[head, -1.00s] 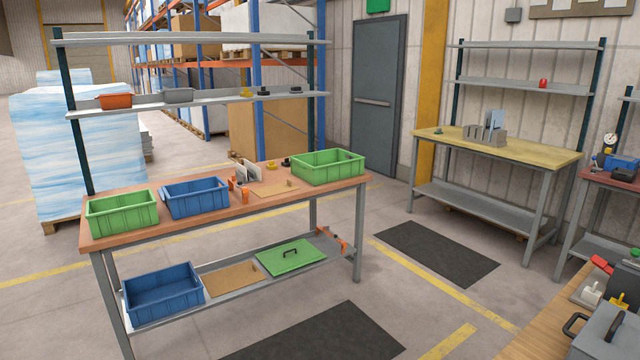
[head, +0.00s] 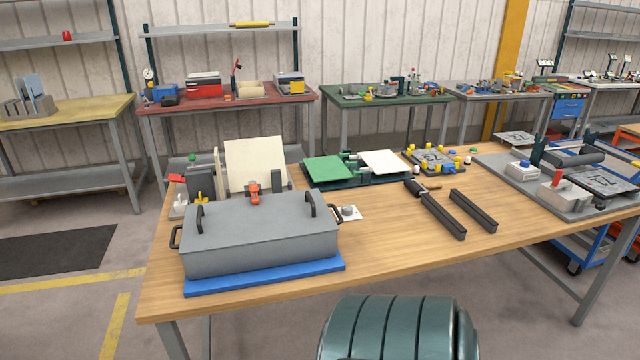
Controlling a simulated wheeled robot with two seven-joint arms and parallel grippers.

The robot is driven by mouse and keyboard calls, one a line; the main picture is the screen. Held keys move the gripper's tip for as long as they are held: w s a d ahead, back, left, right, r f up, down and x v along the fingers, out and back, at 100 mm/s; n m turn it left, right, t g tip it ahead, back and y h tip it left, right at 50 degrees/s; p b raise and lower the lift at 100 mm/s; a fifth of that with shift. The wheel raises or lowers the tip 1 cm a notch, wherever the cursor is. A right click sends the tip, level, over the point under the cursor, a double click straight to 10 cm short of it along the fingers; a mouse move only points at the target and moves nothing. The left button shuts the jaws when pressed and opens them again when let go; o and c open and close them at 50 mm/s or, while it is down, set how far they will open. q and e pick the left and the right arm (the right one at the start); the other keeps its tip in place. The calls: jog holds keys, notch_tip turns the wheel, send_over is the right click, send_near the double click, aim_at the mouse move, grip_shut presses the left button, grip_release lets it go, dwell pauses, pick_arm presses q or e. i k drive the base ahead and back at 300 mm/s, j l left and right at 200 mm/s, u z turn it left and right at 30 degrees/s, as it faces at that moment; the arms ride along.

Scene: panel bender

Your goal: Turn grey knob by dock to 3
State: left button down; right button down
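A small grey-white knob (head: 349,211) sits on a pale plate on the wooden table, just right of a large grey lidded box (head: 260,238) with black handles. The box stands on a blue base (head: 270,277). The knob is too small to read its pointer or any numbers. Which item is the dock I cannot tell. Neither gripper is in view.
Behind the box are an upright cream panel (head: 254,165) and an orange-red part (head: 254,194). Green (head: 327,169) and white (head: 385,164) panels lie behind the knob. Black bars (head: 473,211) lie right of it. Bare wood lies in front of the knob.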

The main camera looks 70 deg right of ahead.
aim_at(347, 210)
jog(key=z, duration=2.45)
jog(key=i+j, duration=0.2)
jog(key=j, duration=0.2)
jog(key=i+j, duration=0.15)
jog(key=j, duration=0.2)
jog(key=i+j, duration=0.2)
jog(key=j, duration=0.2)
jog(key=i+j, duration=0.15)
jog(key=j, duration=0.2)
jog(key=z, duration=1.65)
